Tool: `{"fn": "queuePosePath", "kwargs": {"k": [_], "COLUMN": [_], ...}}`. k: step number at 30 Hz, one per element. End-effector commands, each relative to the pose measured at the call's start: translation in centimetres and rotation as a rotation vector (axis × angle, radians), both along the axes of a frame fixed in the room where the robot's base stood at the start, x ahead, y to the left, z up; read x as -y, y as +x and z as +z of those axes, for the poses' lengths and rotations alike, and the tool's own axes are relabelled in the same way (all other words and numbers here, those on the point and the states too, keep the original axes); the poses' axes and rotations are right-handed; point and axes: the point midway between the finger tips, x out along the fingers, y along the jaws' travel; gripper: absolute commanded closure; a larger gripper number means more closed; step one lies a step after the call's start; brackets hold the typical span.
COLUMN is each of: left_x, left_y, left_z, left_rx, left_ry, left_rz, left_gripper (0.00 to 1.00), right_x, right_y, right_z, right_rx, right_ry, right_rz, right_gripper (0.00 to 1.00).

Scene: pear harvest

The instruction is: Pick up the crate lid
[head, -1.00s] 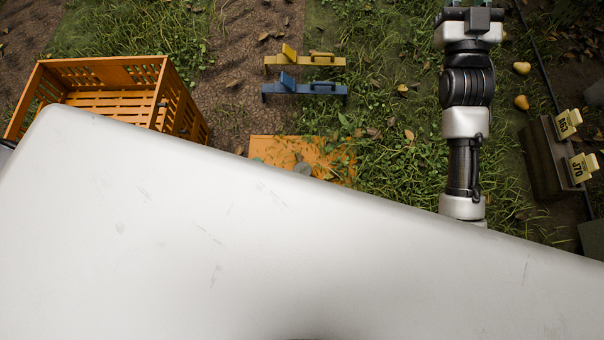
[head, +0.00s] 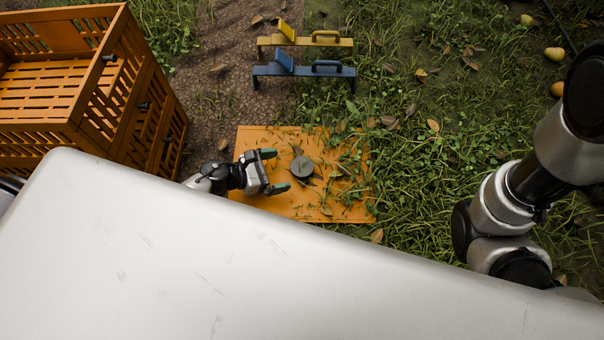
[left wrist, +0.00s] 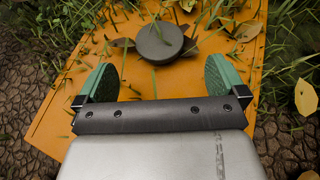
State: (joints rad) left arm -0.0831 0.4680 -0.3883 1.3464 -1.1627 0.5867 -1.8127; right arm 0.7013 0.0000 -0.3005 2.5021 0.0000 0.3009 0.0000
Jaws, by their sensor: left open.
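The crate lid (head: 345,205) is a flat orange panel lying on the ground, with grass and leaves over its right part. A round grey knob (head: 302,167) stands on it. My left gripper (head: 273,170) is over the lid, just left of the knob, with its green-padded fingers open and nothing between them. In the left wrist view, the open fingers of my left gripper (left wrist: 161,78) point at the knob (left wrist: 159,42), which lies just beyond the fingertips on the lid (left wrist: 75,100). My right arm shows at the right of the head view, but its gripper is out of view.
A stack of orange slatted crates (head: 85,75) stands at the upper left. Pears (head: 553,54) lie in the grass at the upper right. My white body hides the lower area.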

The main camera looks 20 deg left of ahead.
Motion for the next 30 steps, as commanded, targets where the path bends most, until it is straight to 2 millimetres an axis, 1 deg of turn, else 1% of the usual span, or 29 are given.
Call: {"fn": "queuePosePath", "kwargs": {"k": [1, 7, 12, 15, 19, 26, 30], "left_x": [0.6, 1.7, 3.4, 4.4, 5.1, 5.2, 5.2], "left_y": [0.5, 1.3, 2.8, 3.7, 4.2, 4.2, 4.2], "left_z": [-0.6, -1.1, -2.2, -2.6, -2.8, -2.7, -2.7], "left_rx": [0.000, -0.002, 0.000, -0.001, -0.003, -0.004, -0.005], "left_ry": [-0.002, -0.001, -0.004, -0.004, -0.003, -0.002, -0.002], "left_rz": [-0.001, 0.002, 0.002, 0.002, 0.003, 0.004, 0.003], "left_gripper": [0.00, 0.00, 0.00, 0.00, 0.00, 0.00, 0.21], "right_x": [0.0, 0.0, 0.0, 0.0, 0.0, 0.0, 0.0], "right_y": [0.0, 0.1, 0.1, 0.1, 0.1, 0.1, 0.1], "right_z": [-0.6, -1.2, -3.1, -3.7, -4.0, -3.9, -3.9], "right_rx": [-0.001, -0.003, -0.003, -0.003, -0.003, -0.003, -0.003], "right_ry": [0.000, -0.001, -0.001, -0.001, -0.001, -0.001, -0.001], "right_rz": [0.000, -0.001, -0.001, -0.001, -0.001, -0.001, -0.001], "right_gripper": [0.64, 0.64, 0.64, 0.64, 0.64, 0.64, 0.64]}}
